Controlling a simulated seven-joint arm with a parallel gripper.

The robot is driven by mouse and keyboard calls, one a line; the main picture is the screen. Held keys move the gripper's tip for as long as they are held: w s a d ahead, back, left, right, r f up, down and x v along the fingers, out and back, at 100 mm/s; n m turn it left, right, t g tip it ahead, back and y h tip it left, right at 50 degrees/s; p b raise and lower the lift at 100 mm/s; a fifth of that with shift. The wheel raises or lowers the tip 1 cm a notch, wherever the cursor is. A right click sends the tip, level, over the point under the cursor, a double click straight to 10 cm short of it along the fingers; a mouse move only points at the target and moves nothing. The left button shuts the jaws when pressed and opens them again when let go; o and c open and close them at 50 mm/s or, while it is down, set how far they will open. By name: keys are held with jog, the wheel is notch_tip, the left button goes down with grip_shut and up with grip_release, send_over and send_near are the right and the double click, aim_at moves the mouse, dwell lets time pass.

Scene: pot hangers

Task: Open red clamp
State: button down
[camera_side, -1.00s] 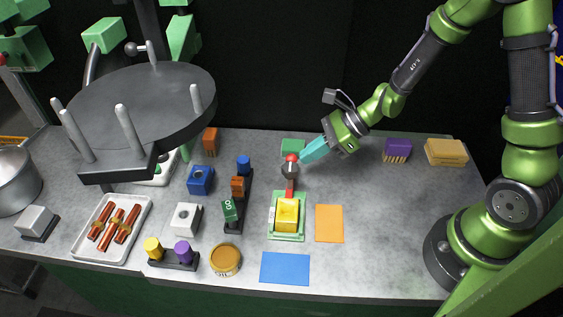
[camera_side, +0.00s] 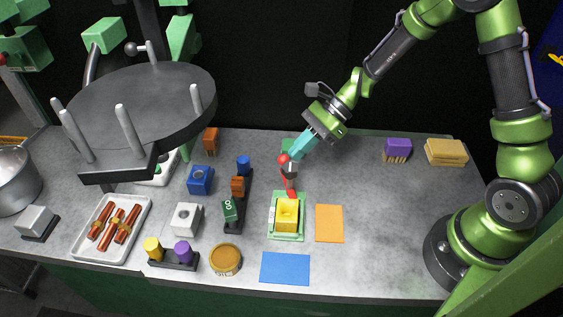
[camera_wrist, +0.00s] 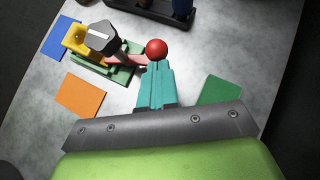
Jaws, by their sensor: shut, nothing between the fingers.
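The red clamp (camera_side: 290,180) stands on a green base plate (camera_side: 273,226), with a yellow block (camera_side: 287,213) at its front. Its lever ends in a red ball (camera_side: 283,159). In the wrist view the red ball (camera_wrist: 156,49) is just beyond my fingertips, with the yellow block (camera_wrist: 78,38) farther left. My gripper (camera_side: 294,157) has teal fingers that are shut and empty. The fingertips are right beside the ball; whether they touch it I cannot tell. In the wrist view a dark grey part (camera_wrist: 101,37) of the clamp covers some of the yellow block.
An orange sheet (camera_side: 329,223) lies right of the clamp and a blue sheet (camera_side: 285,268) in front. A dark rack with coloured blocks (camera_side: 238,200) stands close on the left. A green sheet (camera_wrist: 221,91) lies behind. The table to the right is mostly clear.

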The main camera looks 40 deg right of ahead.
jog(key=w+a+n+g, duration=0.1)
jog(key=n+g, duration=0.1)
jog(key=w+a+n+g, duration=0.1)
jog(key=n, duration=0.1)
jog(key=shift+w+a+n+g, duration=0.2)
jog(key=shift+n+g, duration=0.1)
jog(key=shift+g, duration=0.1)
jog(key=shift+w+a, duration=0.15)
jog(key=shift+a, duration=0.05)
jog(key=shift+w+a, duration=0.35)
jog(key=shift+a, duration=0.45)
jog(key=shift+w+a+n+g, duration=0.15)
jog(key=shift+a+n+g, duration=0.45)
jog(key=shift+n+g, duration=0.35)
jog(key=shift+a, duration=0.55)
